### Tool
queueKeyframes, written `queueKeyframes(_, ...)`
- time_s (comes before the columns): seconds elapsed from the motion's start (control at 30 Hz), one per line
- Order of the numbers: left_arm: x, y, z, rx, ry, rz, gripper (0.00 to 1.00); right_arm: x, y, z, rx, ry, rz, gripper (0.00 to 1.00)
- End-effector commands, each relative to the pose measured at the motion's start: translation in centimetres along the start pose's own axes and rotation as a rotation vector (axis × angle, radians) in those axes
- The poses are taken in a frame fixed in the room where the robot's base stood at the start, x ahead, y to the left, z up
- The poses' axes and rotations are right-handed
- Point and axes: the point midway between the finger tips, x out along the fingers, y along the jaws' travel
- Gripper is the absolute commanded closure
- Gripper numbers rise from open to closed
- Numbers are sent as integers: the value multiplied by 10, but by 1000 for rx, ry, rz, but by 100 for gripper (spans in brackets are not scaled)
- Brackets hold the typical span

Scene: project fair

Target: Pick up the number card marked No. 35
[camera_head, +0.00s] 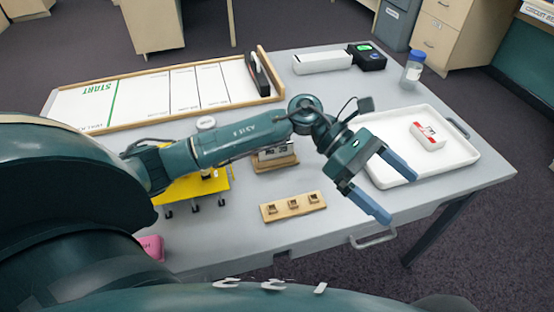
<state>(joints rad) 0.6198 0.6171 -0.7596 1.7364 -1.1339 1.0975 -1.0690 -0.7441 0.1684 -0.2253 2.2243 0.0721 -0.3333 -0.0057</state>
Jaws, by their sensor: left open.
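I cannot read a No. 35 on anything in view, so I cannot tell which thing is the number card. A small white block-like thing with red marks (428,137) lies in the white tray (464,157) at the right of the table. My left gripper (394,194) reaches in from the left. Its two blue-grey fingers are apart and empty, over the tray's near left edge and the table's front right part. The marked thing is beyond the fingers, apart from them. My right gripper is not in view.
On the grey table (345,222) are a wooden block with three sockets (293,207), a yellow wheeled thing (190,190) partly behind my arm, and a framed START board (140,96). A blue-capped bottle (412,72), a black box (367,58) and a white box (322,62) stand at the back.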

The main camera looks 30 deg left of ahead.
Motion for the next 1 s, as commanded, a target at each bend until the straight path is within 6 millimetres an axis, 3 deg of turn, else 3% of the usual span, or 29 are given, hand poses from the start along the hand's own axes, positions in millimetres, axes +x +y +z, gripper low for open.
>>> queueKeyframes(0.03, -20, 13, -22, 157, 181, -18, 0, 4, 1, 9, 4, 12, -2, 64)
queueKeyframes(0.1, -56, 26, -45, 329, 425, -64, 0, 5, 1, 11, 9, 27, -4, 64)
queueKeyframes(0.2, -120, 43, -65, 492, 743, -131, 0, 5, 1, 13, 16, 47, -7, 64)
queueKeyframes(0.3, -184, 52, -70, 562, 996, -194, 0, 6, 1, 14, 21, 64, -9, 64)
queueKeyframes(0.4, -232, 53, -66, 577, 1165, -242, 0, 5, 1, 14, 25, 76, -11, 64)
queueKeyframes(0.5, -260, 51, -62, 570, 1259, -274, 0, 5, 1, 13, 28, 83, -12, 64)
queueKeyframes(0.63, -269, 50, -70, 564, 1297, -292, 0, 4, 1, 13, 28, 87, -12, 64)
queueKeyframes(1.0, -253, 57, -129, 565, 1295, -290, 0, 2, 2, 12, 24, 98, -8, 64)
